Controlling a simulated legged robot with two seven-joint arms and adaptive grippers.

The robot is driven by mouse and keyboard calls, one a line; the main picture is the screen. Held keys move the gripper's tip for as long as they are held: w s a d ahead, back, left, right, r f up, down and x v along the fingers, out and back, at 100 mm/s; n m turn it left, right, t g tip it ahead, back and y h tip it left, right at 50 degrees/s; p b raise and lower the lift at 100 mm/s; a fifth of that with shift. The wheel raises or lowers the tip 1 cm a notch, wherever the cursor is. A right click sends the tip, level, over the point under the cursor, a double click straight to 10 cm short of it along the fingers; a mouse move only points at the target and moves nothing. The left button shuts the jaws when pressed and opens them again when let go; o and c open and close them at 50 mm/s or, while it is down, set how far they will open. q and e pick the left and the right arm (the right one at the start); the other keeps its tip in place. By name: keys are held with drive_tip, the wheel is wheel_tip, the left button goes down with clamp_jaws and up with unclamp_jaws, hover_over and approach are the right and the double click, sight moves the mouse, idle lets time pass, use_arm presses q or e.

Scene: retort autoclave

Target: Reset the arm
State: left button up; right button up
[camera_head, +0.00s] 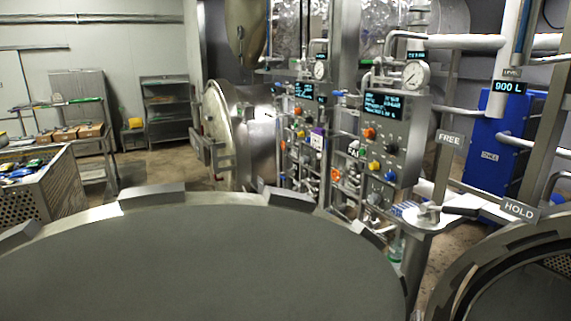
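Neither of my arms nor grippers shows in the head view, so their state is hidden. A large round grey door or lid (200,262) with a metal rim and blocky lugs fills the lower part of the view. To its right, a lever with a black grip (461,210) sits on a metal bracket, between a FREE sign (450,138) and a HOLD sign (519,209). The black grip points to the right. Nothing is seen touching the lever or the door.
A round vessel opening (470,287) lies at the lower right. Control panels (382,133) with knobs, screens and gauges stand behind the door. A perforated metal crate (61,185) stands at the left. A blue cabinet (497,150) is at the right. Floor is bare at the back left.

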drive_tip(key=s+a+f+n+g+y, duration=0.2)
drive_tip(key=s+a+f+n, duration=0.15)
drive_tip(key=f, duration=0.45)
drive_tip(key=s+a+f+n+g+y, duration=0.2)
drive_tip(key=s+a+f, duration=0.2)
drive_tip(key=f, duration=0.3)
drive_tip(key=s+a+f+n+g+y, duration=0.2)
drive_tip(key=s+a+f+n+g, duration=0.15)
drive_tip(key=f, duration=0.45)
drive_tip(key=s+a+f+n+g+y, duration=0.1)
drive_tip(key=s+a+f+n+g, duration=0.2)
drive_tip(key=s+f, duration=0.5)
drive_tip(key=s+a+f+n+g+y, duration=0.1)
drive_tip(key=s+a+f+g+y, duration=0.3)
drive_tip(key=s, duration=0.7)
wheel_tip(320, 180, down, 17)
drive_tip(key=a+h, duration=0.1)
drive_tip(key=h, duration=0.1)
drive_tip(key=s+f, duration=0.3)
drive_tip(key=f, duration=0.4)
drive_tip(key=s+f, duration=0.3)
drive_tip(key=f, duration=0.4)
drive_tip(key=shift+d+f, duration=0.2)
drive_tip(key=shift+d, duration=0.1)
drive_tip(key=shift+g, duration=0.25)
drive_tip(key=shift+c, duration=0.8)
